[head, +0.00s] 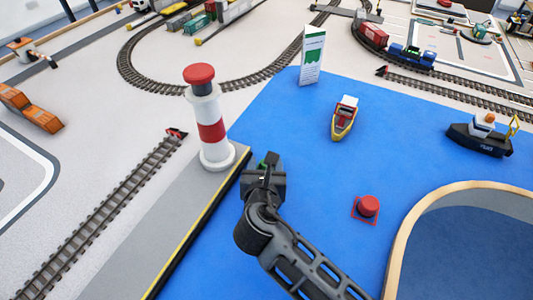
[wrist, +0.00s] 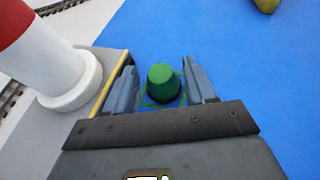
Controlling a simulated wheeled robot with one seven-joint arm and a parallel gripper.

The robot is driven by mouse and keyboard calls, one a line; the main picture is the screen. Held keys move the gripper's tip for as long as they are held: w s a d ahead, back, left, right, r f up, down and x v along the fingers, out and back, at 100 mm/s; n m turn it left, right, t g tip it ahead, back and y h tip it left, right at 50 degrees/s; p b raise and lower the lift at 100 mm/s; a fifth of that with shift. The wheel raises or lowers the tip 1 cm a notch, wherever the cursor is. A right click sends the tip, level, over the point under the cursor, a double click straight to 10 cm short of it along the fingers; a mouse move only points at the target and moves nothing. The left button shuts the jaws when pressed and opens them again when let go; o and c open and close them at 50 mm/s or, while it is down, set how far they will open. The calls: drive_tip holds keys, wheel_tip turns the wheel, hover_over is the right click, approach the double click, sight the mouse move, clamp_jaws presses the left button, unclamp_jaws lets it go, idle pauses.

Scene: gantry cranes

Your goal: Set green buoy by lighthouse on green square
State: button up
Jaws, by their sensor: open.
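The green buoy (wrist: 163,80) stands upright between my gripper's two fingers in the wrist view. My gripper (wrist: 162,84) is open, with a finger on each side of the buoy and blue showing between. The lighthouse (head: 211,130), white with a red band and red top, stands on the grey quay left of my gripper (head: 265,165). In the head view my gripper hides most of the buoy.
A red buoy (head: 368,205) sits on a red square on the blue water. A small red and yellow boat (head: 344,118) and a black tug (head: 478,138) float farther off. The quay's yellow-black edge (head: 203,222) runs beside my gripper. A wood-rimmed basin (head: 408,226) is at right.

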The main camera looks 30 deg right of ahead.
drive_tip(key=p+v, duration=0.4)
drive_tip(key=v, duration=0.3)
drive_tip(key=shift+r, duration=0.2)
drive_tip(key=shift+s+a+r+p, duration=0.1)
drive_tip(key=shift+s+a+p, duration=0.25)
drive_tip(key=shift+s+p, duration=0.25)
idle(0.8)
